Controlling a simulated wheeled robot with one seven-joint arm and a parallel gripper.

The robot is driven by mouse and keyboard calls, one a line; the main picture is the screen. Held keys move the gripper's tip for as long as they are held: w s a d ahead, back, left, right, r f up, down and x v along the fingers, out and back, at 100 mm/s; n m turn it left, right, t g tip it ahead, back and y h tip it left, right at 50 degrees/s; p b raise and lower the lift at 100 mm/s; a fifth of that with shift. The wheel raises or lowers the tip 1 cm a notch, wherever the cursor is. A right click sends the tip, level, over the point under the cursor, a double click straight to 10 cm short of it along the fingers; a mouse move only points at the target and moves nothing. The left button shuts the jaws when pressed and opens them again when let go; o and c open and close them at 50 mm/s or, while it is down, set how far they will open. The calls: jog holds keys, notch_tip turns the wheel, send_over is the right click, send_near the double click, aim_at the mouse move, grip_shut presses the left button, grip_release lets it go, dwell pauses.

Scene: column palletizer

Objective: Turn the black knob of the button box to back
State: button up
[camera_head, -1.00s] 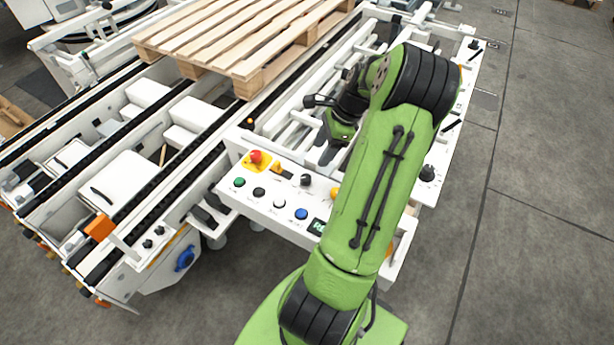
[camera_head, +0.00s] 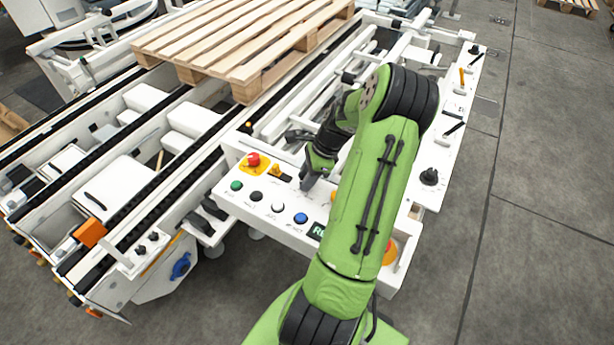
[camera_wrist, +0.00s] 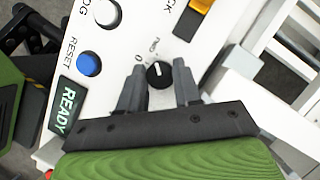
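The button box (camera_head: 267,215) is a white panel with several buttons. In the wrist view its black knob (camera_wrist: 159,75) is round with a small pale mark, and "0" and "FWD" are printed beside it. My gripper (camera_wrist: 159,68) is open, with one dark finger on each side of the knob and a gap visible on both sides. In the head view my gripper (camera_head: 308,180) points down at the panel and covers the knob. Whether the fingertips are down to knob height is hard to tell.
Close by are a red emergency button (camera_head: 253,160), a yellow switch (camera_head: 276,170), a white button (camera_head: 278,207), a blue button (camera_head: 301,218) and a "READY" display (camera_wrist: 63,107). Another black knob (camera_head: 429,176) sits on the right-hand panel. Conveyor rails and a wooden pallet (camera_head: 245,40) lie behind.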

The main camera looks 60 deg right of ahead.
jog(key=c, duration=0.4)
jog(key=shift+r+n+p, duration=0.1)
jog(key=shift+n+p, duration=0.2)
jog(key=shift+p, duration=0.15)
jog(key=shift+n+g+y+p, duration=0.3)
jog(key=shift+n+g+p, duration=0.1)
jog(key=shift+n+p, duration=0.6)
jog(key=n+p, duration=0.1)
jog(key=n, duration=0.1)
jog(key=n+g+p, duration=0.1)
jog(key=n, duration=0.1)
jog(key=shift+w+g+y, duration=0.15)
jog(key=shift+g+y, duration=0.15)
jog(key=shift+y, duration=0.1)
jog(key=n+g, duration=0.1)
jog(key=n, duration=0.2)
jog(key=n+g+p, duration=0.1)
jog(key=n, duration=0.1)
jog(key=shift+w+n, duration=0.1)
jog(key=shift+n, duration=0.3)
jog(key=n+g, duration=0.1)
jog(key=n, duration=0.1)
jog(key=n+h, duration=0.1)
jog(key=n, duration=0.2)
jog(key=shift+w+g, duration=0.1)
jog(key=shift+g, duration=0.3)
jog(key=shift+n, duration=0.4)
